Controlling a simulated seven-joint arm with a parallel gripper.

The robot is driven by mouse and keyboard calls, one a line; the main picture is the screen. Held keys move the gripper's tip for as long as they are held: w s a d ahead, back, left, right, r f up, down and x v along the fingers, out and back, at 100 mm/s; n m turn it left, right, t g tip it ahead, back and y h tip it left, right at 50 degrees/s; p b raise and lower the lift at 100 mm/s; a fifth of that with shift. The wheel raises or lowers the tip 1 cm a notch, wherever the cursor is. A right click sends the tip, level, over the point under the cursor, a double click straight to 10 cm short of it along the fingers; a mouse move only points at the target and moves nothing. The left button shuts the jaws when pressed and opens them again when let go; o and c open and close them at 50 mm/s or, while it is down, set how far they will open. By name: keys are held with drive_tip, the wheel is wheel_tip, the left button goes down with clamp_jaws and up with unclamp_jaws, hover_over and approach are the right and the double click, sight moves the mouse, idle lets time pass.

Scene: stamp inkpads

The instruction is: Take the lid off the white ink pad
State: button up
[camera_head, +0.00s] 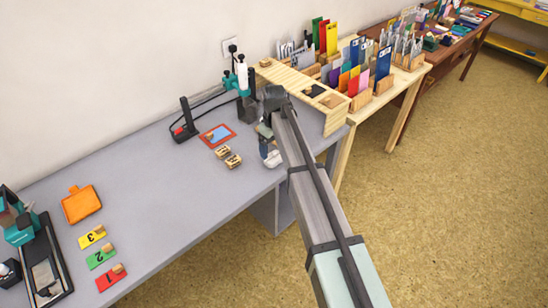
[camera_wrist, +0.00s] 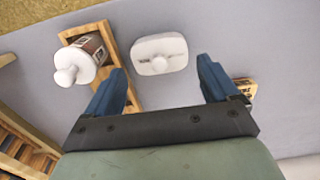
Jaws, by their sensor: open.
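The white ink pad (camera_wrist: 159,54) lies on the grey table in the wrist view, a rounded white block with a raised ridge across its lid. The lid appears to be on it. My gripper (camera_wrist: 160,66) is open, with one blue finger to the left of the pad and one to the right. The fingers look apart from the pad, and nothing is held. In the head view a small white object (camera_head: 273,159), probably the pad, shows below my gripper near the table's front edge, partly hidden by my arm.
Small yellowish stamps (camera_head: 228,158) lie nearby, beside a red-edged blue pad (camera_head: 218,134). The middle of the grey table (camera_head: 165,185) is clear.

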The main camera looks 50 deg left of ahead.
sight(274, 152)
drive_tip(key=shift+f, duration=1.6)
drive_tip(key=shift+c, duration=0.3)
drive_tip(key=c, duration=0.8)
